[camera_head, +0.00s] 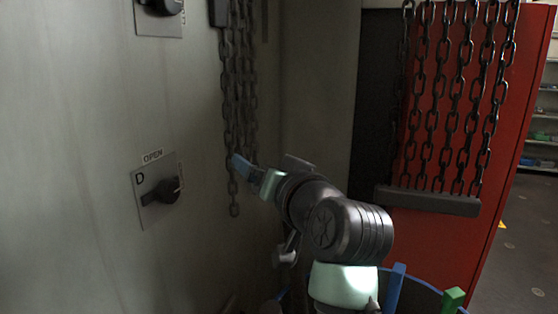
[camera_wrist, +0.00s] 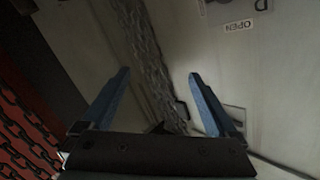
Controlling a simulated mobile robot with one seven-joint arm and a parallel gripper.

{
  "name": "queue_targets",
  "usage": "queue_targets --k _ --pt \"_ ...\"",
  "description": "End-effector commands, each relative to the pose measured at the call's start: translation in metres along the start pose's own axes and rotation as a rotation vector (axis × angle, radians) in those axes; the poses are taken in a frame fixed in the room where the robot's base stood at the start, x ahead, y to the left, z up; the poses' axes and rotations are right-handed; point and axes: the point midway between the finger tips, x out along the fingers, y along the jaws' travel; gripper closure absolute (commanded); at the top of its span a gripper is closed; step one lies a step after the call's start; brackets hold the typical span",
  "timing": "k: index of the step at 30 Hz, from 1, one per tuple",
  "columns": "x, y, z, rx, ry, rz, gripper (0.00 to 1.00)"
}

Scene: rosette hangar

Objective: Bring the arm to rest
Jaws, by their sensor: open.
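My arm reaches up from the bottom of the head view, bent at a dark joint, with its far end toward the grey wall on the left. My gripper (camera_head: 243,166) is in front of the lower part of the hanging chains; I cannot tell if it touches them. In the wrist view my gripper (camera_wrist: 158,74) shows two blue fingers spread wide. Nothing is held between them. The chains (camera_wrist: 145,45) and a pale wall show beyond the fingers.
A dark knob on a plate marked OPEN (camera_head: 160,191) is on the grey wall, with another knob (camera_head: 160,8) above. Chains (camera_head: 238,75) hang beside it. More chains (camera_head: 455,100) hang before a red panel (camera_head: 510,110), above a dark bar (camera_head: 428,201). Floor shows at far right.

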Motion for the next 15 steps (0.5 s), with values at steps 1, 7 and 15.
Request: queue_targets --k 1,7,15 --pt "-0.016 -0.01 -0.017 -0.07 0.099 0.029 0.06" --pt "-0.108 -0.065 -0.086 -0.334 0.532 0.128 0.06" --pt "-0.228 -0.129 -0.123 -0.529 0.926 0.186 0.06"
